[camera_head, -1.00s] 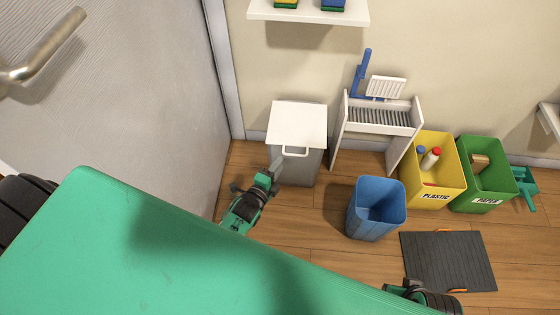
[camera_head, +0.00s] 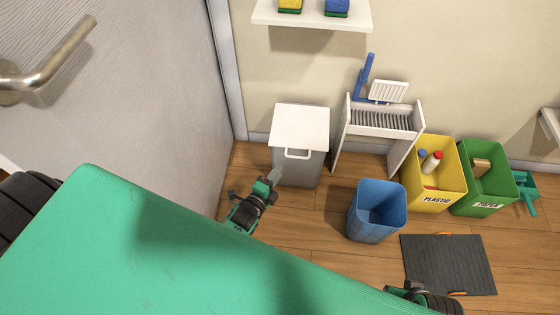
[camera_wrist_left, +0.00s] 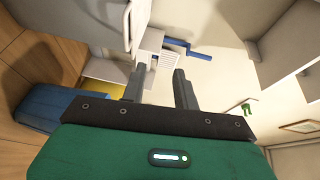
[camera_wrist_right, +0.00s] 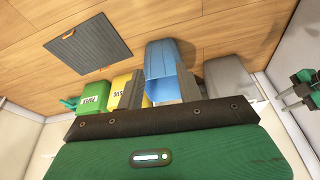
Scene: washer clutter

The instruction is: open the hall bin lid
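The hall bin is a grey box (camera_head: 299,172) with a white lid (camera_head: 300,127) and a white loop handle (camera_head: 298,154) at its front edge. The lid lies flat and closed. My left gripper (camera_head: 274,176) is just in front of the bin's left side, below the handle and apart from it. In the left wrist view its two fingers (camera_wrist_left: 160,86) are spread with nothing between them. The grey bin (camera_wrist_left: 85,22) shows there at the upper left. My right gripper (camera_wrist_right: 160,90) is open and empty; in the head view it is mostly hidden at the bottom edge.
A blue open bin (camera_head: 376,211) stands right of the hall bin. A white rack (camera_head: 381,120), yellow bin (camera_head: 435,190) and green bin (camera_head: 485,180) line the wall. A dark mat (camera_head: 448,265) lies on the floor. A door with a handle (camera_head: 50,70) is at left.

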